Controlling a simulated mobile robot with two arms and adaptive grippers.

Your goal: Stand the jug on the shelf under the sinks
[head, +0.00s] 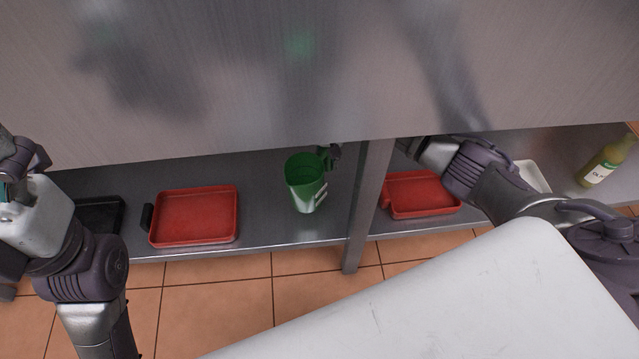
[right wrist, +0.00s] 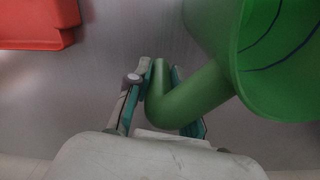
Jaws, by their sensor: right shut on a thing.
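The green jug (head: 303,190) is at the metal shelf (head: 265,220) under the sinks, left of the metal leg, mouth up and roughly upright. I cannot tell whether its base touches the shelf. My right gripper (head: 333,153) reaches behind the leg and is shut on the jug's handle. In the right wrist view the handle of the jug (right wrist: 265,55) lies between the fingers of the right gripper (right wrist: 161,75). My left gripper (head: 8,190) is at the left edge, partly cut off, away from the jug; its fingers do not show clearly.
A red tray (head: 195,217) lies left of the jug, with a black tray (head: 100,215) beyond it. Right of the leg (head: 368,200) are another red tray (head: 420,193), a white tray (head: 533,176) and a yellow bottle (head: 604,163). Bare shelf surrounds the jug.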

